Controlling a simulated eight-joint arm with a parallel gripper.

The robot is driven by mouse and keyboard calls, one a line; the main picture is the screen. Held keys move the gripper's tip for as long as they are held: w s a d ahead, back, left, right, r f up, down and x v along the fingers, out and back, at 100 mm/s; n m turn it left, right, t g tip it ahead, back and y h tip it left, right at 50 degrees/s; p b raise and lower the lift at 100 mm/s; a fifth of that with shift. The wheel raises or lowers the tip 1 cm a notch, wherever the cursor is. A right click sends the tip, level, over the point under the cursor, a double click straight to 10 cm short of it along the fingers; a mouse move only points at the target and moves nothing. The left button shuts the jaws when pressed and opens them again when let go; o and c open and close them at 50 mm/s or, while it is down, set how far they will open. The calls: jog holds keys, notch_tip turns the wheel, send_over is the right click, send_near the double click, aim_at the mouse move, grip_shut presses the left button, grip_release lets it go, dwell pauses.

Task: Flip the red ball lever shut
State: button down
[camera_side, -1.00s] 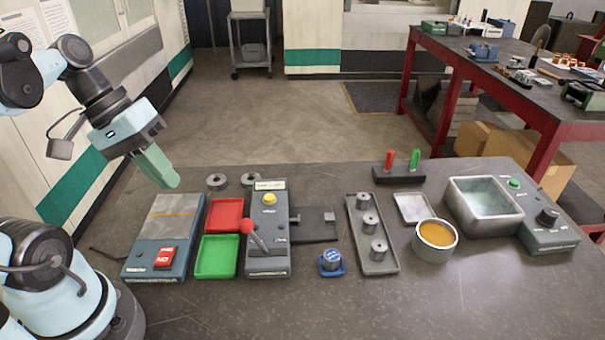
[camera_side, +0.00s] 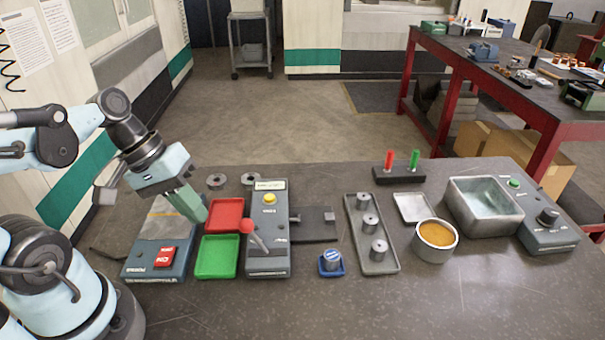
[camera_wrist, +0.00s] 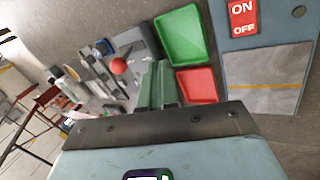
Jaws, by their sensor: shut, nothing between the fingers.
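The red ball lever (camera_side: 247,227) stands on a grey box (camera_side: 268,262) with a yellow button (camera_side: 269,199) at its far end. Its metal arm slants from the ball down to the right and toward the front of the box. The ball also shows in the wrist view (camera_wrist: 119,66), just left of my fingers. My gripper (camera_side: 203,216) is shut and empty, with green fingers pointing down and right. It is above the right edge of the plate device, left of the lever and apart from it. The fingers also show in the wrist view (camera_wrist: 157,72).
A red tray (camera_side: 226,216) and a green tray (camera_side: 217,257) lie between my gripper and the lever box. The plate device (camera_side: 150,262) has a red ON/OFF switch (camera_side: 164,257). A blue-based knob (camera_side: 331,262) and a grey tray with pegs (camera_side: 378,268) stand right of the box.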

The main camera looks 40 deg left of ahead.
aim_at(257, 239)
jog(key=shift+w+d+f, duration=0.25)
jog(key=shift+w+d, duration=0.25)
jog(key=shift+d, duration=0.15)
jog(key=shift+w+d+f, duration=0.2)
jog(key=shift+w+d, duration=0.25)
jog(key=shift+d, duration=0.25)
jog(key=shift+w+d+f, duration=0.25)
jog(key=shift+w+d, duration=0.25)
jog(key=shift+d, duration=0.15)
